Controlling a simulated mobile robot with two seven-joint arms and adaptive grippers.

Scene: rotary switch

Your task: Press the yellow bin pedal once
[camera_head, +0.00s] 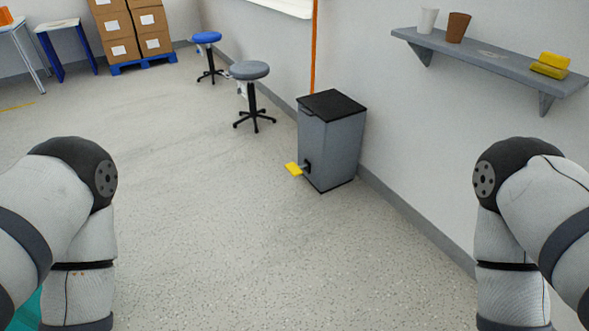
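A grey bin (331,145) with a black lid (332,104) stands on the floor against the right wall. The lid looks shut. Its yellow pedal (294,169) sticks out low on the bin's left side, just above the floor. My left and right arms show at the lower left and lower right edges of the head view, both well apart from the bin. Neither gripper is in the picture, so their state is hidden.
A grey stool (249,71) and a blue stool (207,38) stand behind the bin. A wall shelf (487,59) holds cups and yellow items at the upper right. Stacked boxes (137,28) are at the back. The speckled floor (230,240) before the bin is clear.

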